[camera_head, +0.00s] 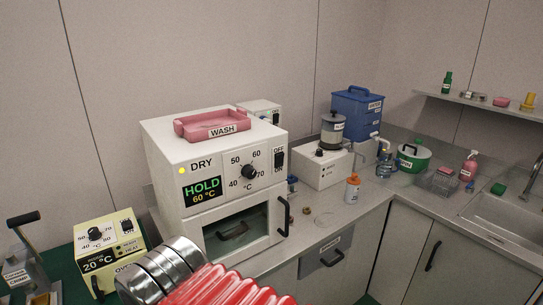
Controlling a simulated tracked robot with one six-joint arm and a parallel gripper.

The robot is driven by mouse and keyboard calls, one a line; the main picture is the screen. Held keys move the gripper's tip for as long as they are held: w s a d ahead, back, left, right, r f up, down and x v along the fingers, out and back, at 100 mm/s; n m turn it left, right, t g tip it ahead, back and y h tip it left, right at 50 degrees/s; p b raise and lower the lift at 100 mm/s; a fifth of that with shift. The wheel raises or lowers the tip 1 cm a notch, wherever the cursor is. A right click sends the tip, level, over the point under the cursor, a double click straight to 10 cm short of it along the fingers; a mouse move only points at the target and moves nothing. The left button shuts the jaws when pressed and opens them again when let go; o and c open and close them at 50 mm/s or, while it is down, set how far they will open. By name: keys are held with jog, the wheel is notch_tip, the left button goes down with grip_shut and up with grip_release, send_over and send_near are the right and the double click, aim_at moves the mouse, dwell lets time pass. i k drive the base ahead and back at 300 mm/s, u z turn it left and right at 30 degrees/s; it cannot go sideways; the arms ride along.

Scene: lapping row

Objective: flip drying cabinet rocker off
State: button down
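The drying cabinet (215,143) is a white box marked DRY, standing on the counter left of centre. Its black rocker (278,168) is at the right end of the front panel, under small OFF and ON lettering. The rocker is too small to tell which side is pressed. A yellow lamp (183,171) glows and the display (202,191) reads HOLD 60 °C. A black dial (249,172) sits between display and rocker. My arm, silver rings and a red ribbed sleeve, crosses the bottom, below the cabinet front. My gripper is not in view.
A pink WASH tray (222,132) lies on the cabinet's top. The glazed door below has a black handle (283,217) at right. A cream dial unit (108,243) stands left. Right are a white machine (318,170), an orange-capped bottle (352,189) and a sink (503,222).

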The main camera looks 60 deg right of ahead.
aim_at(279, 158)
jog(key=u, duration=0.1)
jog(key=k, duration=1)
jog(key=z, duration=0.65)
jog(key=i, duration=1)
jog(key=u, duration=0.1)
